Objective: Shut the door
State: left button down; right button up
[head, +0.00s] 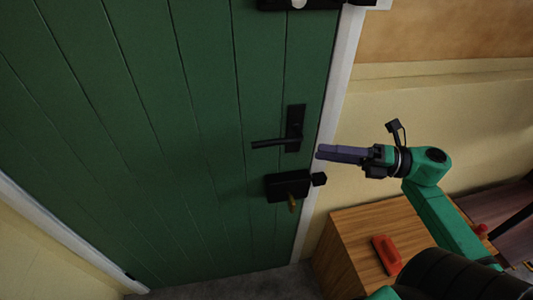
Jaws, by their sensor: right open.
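The green plank door (190,130) fills the left and middle of the head view, inside a white frame (335,110). It appears flush or nearly flush with the frame; I cannot tell if it is fully latched. A black lever handle (275,143) sits near its right edge. Below it is a black lock box (288,186) with a brass-coloured knob (292,203). My right gripper (320,152) is to the right of the lever, its purple fingers pointing left at the door's edge. It looks empty, and its finger gap is hard to see. My left gripper is not in view.
A wooden cabinet (345,245) with a red object (386,255) on top stands at the lower right, under my right arm. A cream wall (450,120) lies behind the arm. Another black fitting (300,4) is at the door's top right. Grey floor (230,287) shows below.

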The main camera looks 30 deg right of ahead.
aim_at(268, 142)
jog(key=p+x, duration=0.1)
jog(key=x, duration=0.3)
jog(key=p+x, duration=0.1)
jog(key=x, duration=0.3)
jog(key=p+x, duration=0.1)
jog(key=x, duration=0.4)
jog(key=shift+w+r, duration=0.1)
jog(key=shift+r, duration=0.2)
jog(key=shift+w+a+f, duration=0.2)
jog(key=shift+w+a, duration=0.05)
jog(key=shift+a, duration=0.05)
grip_shut()
jog(key=shift+r+p, duration=0.2)
jog(key=shift+p, duration=0.1)
